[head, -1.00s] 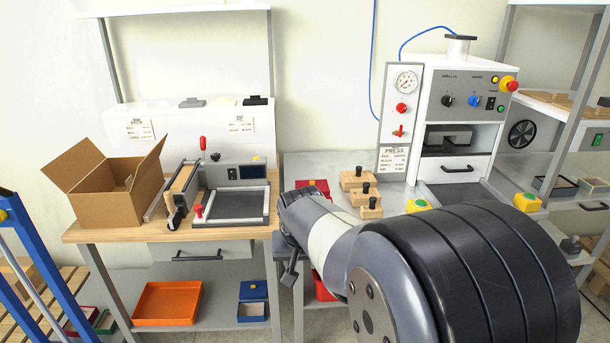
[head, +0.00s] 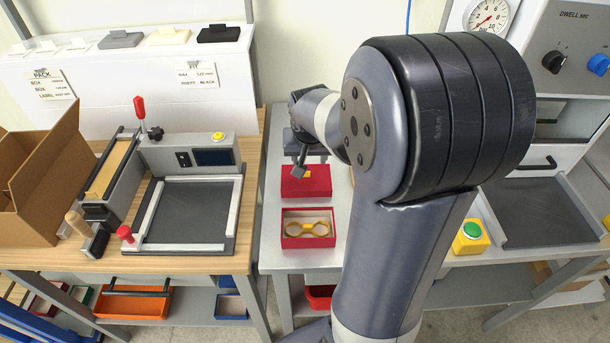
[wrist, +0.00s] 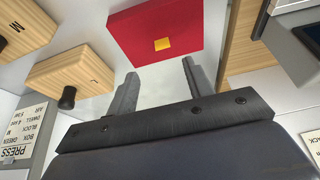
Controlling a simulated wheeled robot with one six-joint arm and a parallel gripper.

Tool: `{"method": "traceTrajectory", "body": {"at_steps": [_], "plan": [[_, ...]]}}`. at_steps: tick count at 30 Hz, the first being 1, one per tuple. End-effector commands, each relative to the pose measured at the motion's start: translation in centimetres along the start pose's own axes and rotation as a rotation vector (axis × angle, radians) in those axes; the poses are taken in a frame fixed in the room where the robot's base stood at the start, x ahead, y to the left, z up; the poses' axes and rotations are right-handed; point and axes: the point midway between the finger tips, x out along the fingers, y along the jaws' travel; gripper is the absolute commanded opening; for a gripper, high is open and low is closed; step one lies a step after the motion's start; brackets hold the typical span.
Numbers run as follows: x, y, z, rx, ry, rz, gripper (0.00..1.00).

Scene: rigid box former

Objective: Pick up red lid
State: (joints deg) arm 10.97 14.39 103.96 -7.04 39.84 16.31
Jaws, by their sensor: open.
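The red lid (head: 306,187) is a flat red square with a small yellow patch, lying on the grey table. It also shows in the wrist view (wrist: 140,26), beyond my fingertips and apart from them. My gripper (head: 304,160) is at the lid's far edge in the head view, seemingly above it, and partly hides that edge. In the wrist view my gripper (wrist: 158,74) has its two fingers spread, with nothing between them. A red box (head: 291,242) with a yellow glasses-shaped insert stands in front of the lid.
Wooden blocks with black knobs (wrist: 68,97) lie beside the lid in the wrist view. A wooden bench with a sealing fixture (head: 190,212) and an open carton (head: 38,178) is at left. A press with a green button (head: 470,231) is at right.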

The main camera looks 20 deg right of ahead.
Motion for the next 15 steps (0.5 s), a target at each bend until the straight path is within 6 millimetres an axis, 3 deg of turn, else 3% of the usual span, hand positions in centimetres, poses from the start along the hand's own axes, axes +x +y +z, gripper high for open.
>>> {"method": "traceTrajectory", "body": {"at_steps": [8, 15], "plan": [[2.0, -0.2, 0.4, -0.002, -0.003, 0.000, 0.49], [5.3, -0.6, 0.9, -0.001, -0.003, 0.000, 0.49]]}}
